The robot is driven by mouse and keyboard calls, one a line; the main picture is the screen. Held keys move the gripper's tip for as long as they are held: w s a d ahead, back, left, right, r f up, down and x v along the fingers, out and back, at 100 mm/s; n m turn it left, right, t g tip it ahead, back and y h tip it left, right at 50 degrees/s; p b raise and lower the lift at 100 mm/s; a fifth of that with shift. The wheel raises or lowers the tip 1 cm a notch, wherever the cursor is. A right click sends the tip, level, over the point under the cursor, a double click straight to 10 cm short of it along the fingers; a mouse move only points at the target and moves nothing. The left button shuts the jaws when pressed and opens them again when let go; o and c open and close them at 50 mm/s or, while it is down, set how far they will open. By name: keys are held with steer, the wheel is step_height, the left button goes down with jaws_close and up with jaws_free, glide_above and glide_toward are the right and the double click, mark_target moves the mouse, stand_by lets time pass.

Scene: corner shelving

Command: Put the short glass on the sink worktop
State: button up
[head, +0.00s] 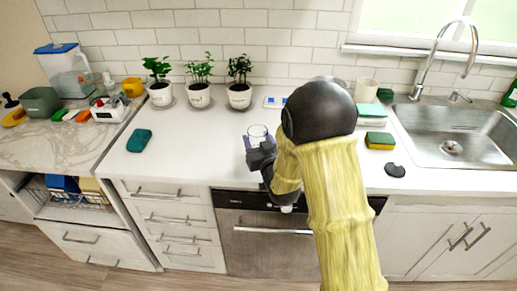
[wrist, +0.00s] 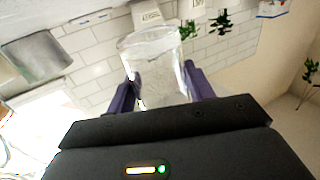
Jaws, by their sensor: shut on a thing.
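The short glass (head: 258,131) is clear and shows in the head view at the tip of my gripper (head: 260,146). In the wrist view the glass (wrist: 155,62) sits between the two purple fingers of my gripper (wrist: 162,92), which are shut on it. The glass is over the front part of the white sink worktop (head: 210,147); I cannot tell whether its base touches the surface. My arm hides part of the worktop right of the glass.
Three potted plants (head: 199,90) stand along the back wall. A teal case (head: 139,140) lies to the left. Sponges (head: 380,141), a dark round item (head: 395,170) and the sink (head: 460,135) are to the right. The worktop between teal case and gripper is clear.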

step_height(320, 180, down, 4)
steer(key=shift+w+r, duration=0.15)
steer(key=shift+r, duration=0.1)
steer(key=shift+f, duration=0.1)
steer(key=o, duration=1.1)
steer(key=shift+o, duration=0.2)
steer(key=shift+d, duration=0.15)
steer(key=v, duration=0.4)
steer(key=b+v, duration=0.1)
steer(key=v, duration=0.4)
steer(key=shift+s+r, duration=0.25)
steer(key=shift+p, duration=0.95)
steer(key=shift+p, duration=0.5)
steer(key=p, duration=0.3)
steer(key=shift+s+p, duration=0.3)
steer(key=shift+s, duration=0.1)
